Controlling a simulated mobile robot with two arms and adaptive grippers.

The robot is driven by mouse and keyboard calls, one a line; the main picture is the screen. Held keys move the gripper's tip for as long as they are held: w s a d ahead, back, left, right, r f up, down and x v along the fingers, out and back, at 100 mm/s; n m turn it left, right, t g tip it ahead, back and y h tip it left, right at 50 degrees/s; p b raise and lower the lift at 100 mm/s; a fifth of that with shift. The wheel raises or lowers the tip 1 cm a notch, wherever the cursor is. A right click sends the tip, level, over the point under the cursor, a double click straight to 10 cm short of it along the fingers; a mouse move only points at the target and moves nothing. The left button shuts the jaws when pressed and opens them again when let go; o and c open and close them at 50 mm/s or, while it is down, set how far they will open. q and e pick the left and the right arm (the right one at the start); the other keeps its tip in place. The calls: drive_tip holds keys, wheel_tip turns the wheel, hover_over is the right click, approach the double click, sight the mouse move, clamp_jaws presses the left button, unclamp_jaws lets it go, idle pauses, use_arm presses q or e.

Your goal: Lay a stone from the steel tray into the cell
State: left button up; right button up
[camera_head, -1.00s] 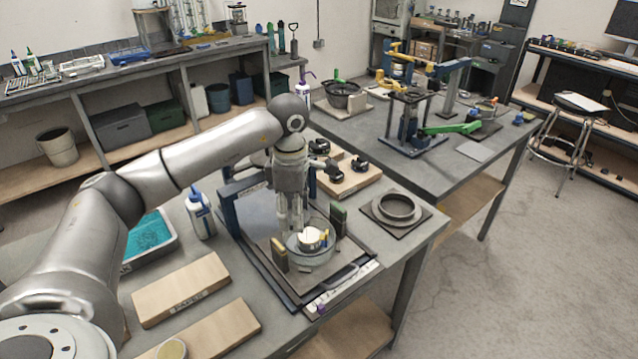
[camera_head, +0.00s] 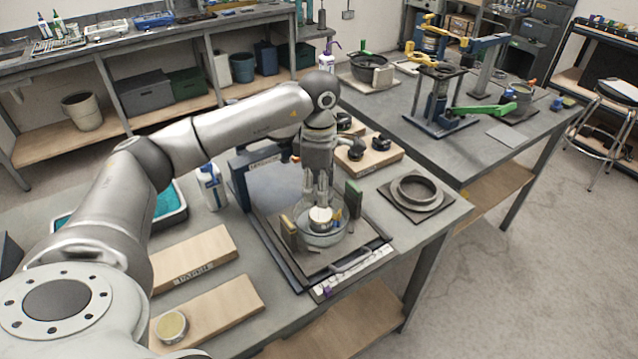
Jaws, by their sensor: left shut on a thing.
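My left gripper (camera_head: 318,201) points straight down over the clear round cell (camera_head: 323,236), with its fingers close together. At the fingertips is a pale round disc, the stone (camera_head: 320,214), at the height of the cell's upper part. The fingers cover part of it, and I cannot tell whether it touches anything inside the cell. A small yellow part (camera_head: 337,214) shows beside the disc. The tray (camera_head: 175,216) with teal content stands at the left, mostly hidden behind my left arm. My right gripper is not in view.
Two upright blocks (camera_head: 289,233) (camera_head: 353,198) flank the cell closely, and a blue frame (camera_head: 239,180) stands behind. A dark ring on a plate (camera_head: 417,190) lies to the right. Wooden boards (camera_head: 195,256) and a small tin (camera_head: 171,327) are front left. A white bottle (camera_head: 211,188) stands behind them.

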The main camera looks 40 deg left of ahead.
sight(320, 213)
use_arm(q)
drive_tip(key=shift+f, duration=0.45)
drive_tip(key=shift+s+f+b, duration=0.1)
drive_tip(key=shift+f+b, duration=0.2)
drive_tip(key=shift+b, duration=0.05)
drive_tip(key=shift+f+b, duration=0.5)
drive_tip(key=shift+f, duration=0.1)
drive_tip(key=shift+f+b, duration=0.75)
drive_tip(key=shift+f, duration=0.4)
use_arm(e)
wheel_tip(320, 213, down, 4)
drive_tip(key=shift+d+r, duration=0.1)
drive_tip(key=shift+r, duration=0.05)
use_arm(q)
drive_tip(key=shift+d+f, duration=0.1)
drive_tip(key=shift+f, duration=0.05)
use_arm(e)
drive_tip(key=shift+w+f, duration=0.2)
use_arm(q)
drive_tip(key=o, duration=1.1)
